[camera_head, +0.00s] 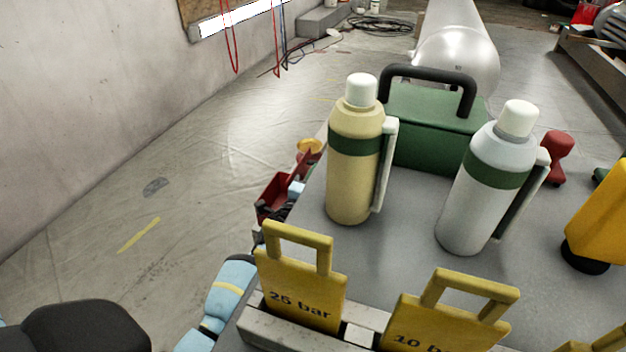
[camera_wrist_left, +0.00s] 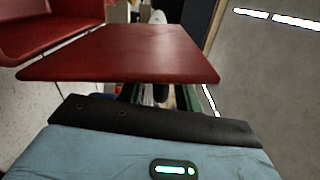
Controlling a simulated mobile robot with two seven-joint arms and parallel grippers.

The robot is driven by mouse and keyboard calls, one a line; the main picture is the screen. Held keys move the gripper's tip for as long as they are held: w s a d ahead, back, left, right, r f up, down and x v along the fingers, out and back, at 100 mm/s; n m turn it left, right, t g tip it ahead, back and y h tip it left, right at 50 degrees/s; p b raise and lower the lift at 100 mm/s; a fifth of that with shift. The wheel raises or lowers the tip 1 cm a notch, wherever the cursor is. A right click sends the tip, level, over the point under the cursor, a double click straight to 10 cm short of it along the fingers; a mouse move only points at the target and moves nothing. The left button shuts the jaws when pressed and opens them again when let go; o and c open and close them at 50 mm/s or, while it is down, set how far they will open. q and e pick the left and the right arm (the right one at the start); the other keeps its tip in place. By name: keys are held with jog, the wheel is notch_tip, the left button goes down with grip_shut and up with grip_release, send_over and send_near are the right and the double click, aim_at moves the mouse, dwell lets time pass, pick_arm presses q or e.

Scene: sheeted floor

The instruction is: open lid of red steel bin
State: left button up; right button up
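The red steel bin (camera_head: 272,197) is in the head view, low beyond the left edge of the grey table, and partly hidden by the table and my left arm. In the left wrist view a flat red panel (camera_wrist_left: 130,55) spans the upper middle, with a red hollow part (camera_wrist_left: 45,28) to its left. I cannot tell for sure whether the panel is the raised lid. My light blue left arm reaches toward the bin. Its gripper is close to the red metal; its fingers are mostly hidden, and their opening and any contact are unclear. My right gripper is out of view.
The grey table (camera_head: 400,235) holds a cream bottle (camera_head: 352,165), a white bottle (camera_head: 480,190), a green box with a black handle (camera_head: 430,120) and yellow tags marked "25 bar" (camera_head: 300,292) and "10 b…" (camera_head: 440,318). The sheeted floor (camera_head: 130,190) at left is mostly clear, beside a wall.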

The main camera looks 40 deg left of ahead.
pick_arm(q)
jog(key=p+v, duration=0.2)
jog(key=v, duration=0.6)
dwell(0.5)
